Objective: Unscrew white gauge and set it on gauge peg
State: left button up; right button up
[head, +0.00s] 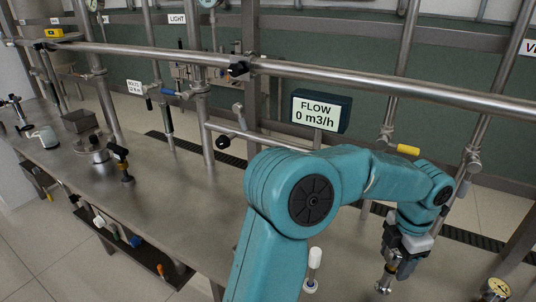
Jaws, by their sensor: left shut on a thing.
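My left gripper (397,262) is at the lower right, at the end of the teal arm, pointing down. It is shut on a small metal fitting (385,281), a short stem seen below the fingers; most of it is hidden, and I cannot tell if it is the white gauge. A round gauge with a yellowish face (497,287) is at the bottom right corner. I cannot make out the gauge peg for certain. My right gripper is not in view.
A steel bench (170,215) fills the lower left, with small fittings on it. A long horizontal pipe (330,75) crosses above the arm. A flow display (320,111) reads 0 m3/h. A white-topped upright piece (315,257) stands left of the gripper. Yellow-handled valve (404,149) behind.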

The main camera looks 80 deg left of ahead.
pick_arm(q)
jog(key=shift+c, duration=0.6)
jog(key=o, duration=1.3)
jog(key=shift+o, duration=0.3)
jog(key=shift+a, duration=0.1)
notch_tip(320, 180, up, 4)
jog(key=p, duration=0.3)
jog(key=shift+f, duration=0.25)
